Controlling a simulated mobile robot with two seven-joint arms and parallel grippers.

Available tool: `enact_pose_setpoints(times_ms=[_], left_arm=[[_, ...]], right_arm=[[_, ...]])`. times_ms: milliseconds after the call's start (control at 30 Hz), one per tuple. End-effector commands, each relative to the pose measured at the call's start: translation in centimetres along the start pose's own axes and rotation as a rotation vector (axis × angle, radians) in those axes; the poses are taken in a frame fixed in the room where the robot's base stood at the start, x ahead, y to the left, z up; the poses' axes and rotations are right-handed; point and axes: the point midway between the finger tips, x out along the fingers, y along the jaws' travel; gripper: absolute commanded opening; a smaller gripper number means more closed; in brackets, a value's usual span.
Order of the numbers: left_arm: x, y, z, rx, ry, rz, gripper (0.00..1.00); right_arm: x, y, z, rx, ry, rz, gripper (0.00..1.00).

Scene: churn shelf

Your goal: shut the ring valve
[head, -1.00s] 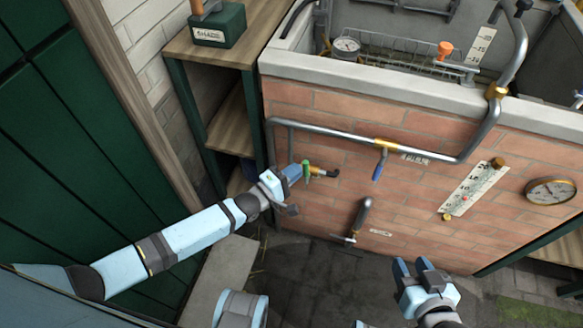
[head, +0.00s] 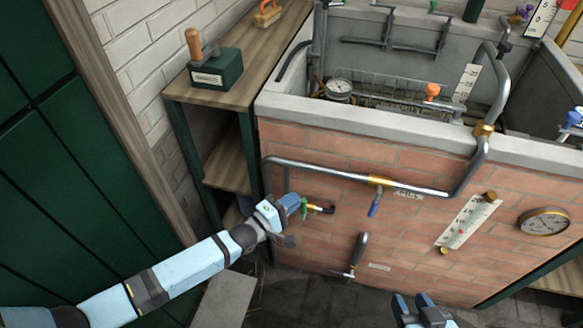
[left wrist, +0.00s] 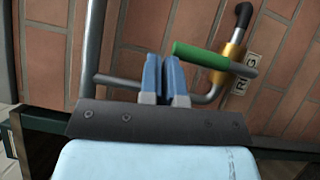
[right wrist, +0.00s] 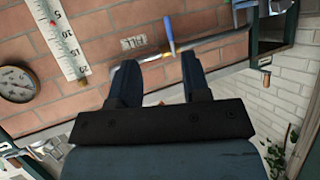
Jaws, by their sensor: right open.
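The ring valve is a brass body (head: 314,208) on a short pipe at the brick wall, with a green lever handle (head: 304,208). In the left wrist view the green handle (left wrist: 200,55) points left from the brass body (left wrist: 231,55), and a partly hidden label (left wrist: 241,84) shows beside it. My left gripper (head: 298,203) is beside the handle. In the left wrist view its fingers (left wrist: 164,62) are together with nothing seen between them, just left of the handle's free end; I cannot tell whether they touch it. My right gripper (head: 412,300) is open and empty, low in the head view.
A blue-handled valve (head: 374,207) hangs from the long pipe (head: 335,176). A dark-handled tap (head: 358,252) sits lower on the wall. A gauge (head: 544,221) and scale plate (head: 468,221) are at right. A wooden shelf (head: 226,174) stands left of the wall.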

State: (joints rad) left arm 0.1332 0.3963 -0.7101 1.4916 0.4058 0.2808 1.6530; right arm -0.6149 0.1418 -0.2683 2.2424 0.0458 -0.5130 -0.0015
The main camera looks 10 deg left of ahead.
Motion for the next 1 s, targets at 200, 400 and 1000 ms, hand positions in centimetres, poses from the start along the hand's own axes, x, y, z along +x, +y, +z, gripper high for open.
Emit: enact_pose_setpoints(times_ms=[200, 400, 1000], left_arm=[[0.4, 6.3, 0.6, -0.001, -0.002, 0.008, 0.0], [0.7, 11.1, 1.0, -0.001, -0.001, 0.006, 0.0], [0.9, 16.0, 1.4, 0.0, 0.0, 0.002, 0.0]], right_arm=[[-0.3, 0.4, -0.1, -0.012, -0.029, 0.015, 0.43], [-0.5, 0.6, -0.1, -0.017, -0.045, 0.025, 0.43], [-0.5, 0.7, 0.3, -0.022, -0.064, 0.03, 0.43]])
